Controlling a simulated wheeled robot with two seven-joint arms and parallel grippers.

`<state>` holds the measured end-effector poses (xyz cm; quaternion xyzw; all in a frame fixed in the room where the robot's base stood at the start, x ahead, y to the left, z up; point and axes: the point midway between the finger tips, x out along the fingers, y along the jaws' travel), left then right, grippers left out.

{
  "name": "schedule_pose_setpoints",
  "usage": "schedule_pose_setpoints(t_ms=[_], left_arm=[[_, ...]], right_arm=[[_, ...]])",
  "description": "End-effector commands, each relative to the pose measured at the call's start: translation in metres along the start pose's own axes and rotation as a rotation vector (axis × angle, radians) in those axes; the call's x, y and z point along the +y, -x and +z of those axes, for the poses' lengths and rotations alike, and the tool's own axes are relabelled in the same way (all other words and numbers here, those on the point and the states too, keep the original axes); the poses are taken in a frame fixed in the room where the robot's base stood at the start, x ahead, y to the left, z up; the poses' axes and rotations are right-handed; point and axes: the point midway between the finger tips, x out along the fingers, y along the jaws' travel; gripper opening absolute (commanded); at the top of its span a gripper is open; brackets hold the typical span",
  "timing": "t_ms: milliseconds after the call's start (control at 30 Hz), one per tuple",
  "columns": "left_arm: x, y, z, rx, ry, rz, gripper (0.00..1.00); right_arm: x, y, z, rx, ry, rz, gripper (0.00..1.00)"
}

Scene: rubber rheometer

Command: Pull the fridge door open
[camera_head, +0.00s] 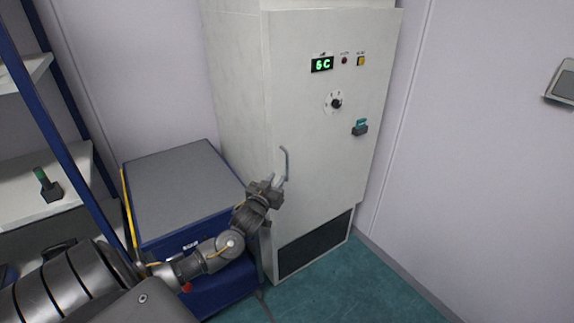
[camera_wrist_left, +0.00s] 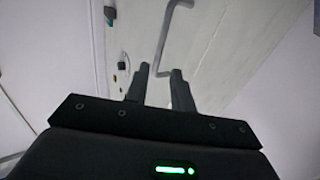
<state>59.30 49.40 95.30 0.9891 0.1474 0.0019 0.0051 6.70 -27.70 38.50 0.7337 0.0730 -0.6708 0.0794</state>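The fridge (camera_head: 320,130) is a tall white cabinet with a door on its front, which looks shut. A thin grey bent-bar handle (camera_head: 287,163) stands out near the door's left edge. My left gripper (camera_head: 279,183) is at the handle's lower end, in front of the door. In the left wrist view the handle (camera_wrist_left: 168,35) runs down to the gap between the two fingers (camera_wrist_left: 160,78). The fingers stand apart, with the handle's lower bend between or just beyond their tips; I cannot tell whether they touch it. My right gripper is not in view.
The door carries a green "6C" display (camera_head: 321,65), a dial (camera_head: 336,103) and a dark latch (camera_head: 360,127). A blue-framed shelf (camera_head: 60,130) is at far left. Green floor (camera_head: 350,290) is clear in front.

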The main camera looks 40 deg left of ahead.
Motion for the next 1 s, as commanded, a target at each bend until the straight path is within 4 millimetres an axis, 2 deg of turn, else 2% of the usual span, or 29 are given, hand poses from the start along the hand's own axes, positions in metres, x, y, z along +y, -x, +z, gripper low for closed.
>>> schedule_pose_setpoints(t_ms=[300,500,700,967,1000], left_arm=[[-0.001,-0.059,-0.002,0.000,-0.002,-0.003,0.25],[-0.001,-0.086,0.000,-0.002,-0.002,-0.003,0.25],[-0.001,-0.096,0.001,-0.002,-0.002,-0.001,0.25],[0.000,-0.097,0.001,-0.002,-0.002,0.000,0.25],[0.000,-0.097,0.001,-0.002,-0.002,0.000,0.19]], right_arm=[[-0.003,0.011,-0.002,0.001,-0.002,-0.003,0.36],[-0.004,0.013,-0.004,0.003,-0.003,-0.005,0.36],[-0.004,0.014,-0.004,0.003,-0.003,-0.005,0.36],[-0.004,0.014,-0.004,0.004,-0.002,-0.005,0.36],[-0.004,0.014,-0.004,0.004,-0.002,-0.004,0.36]])
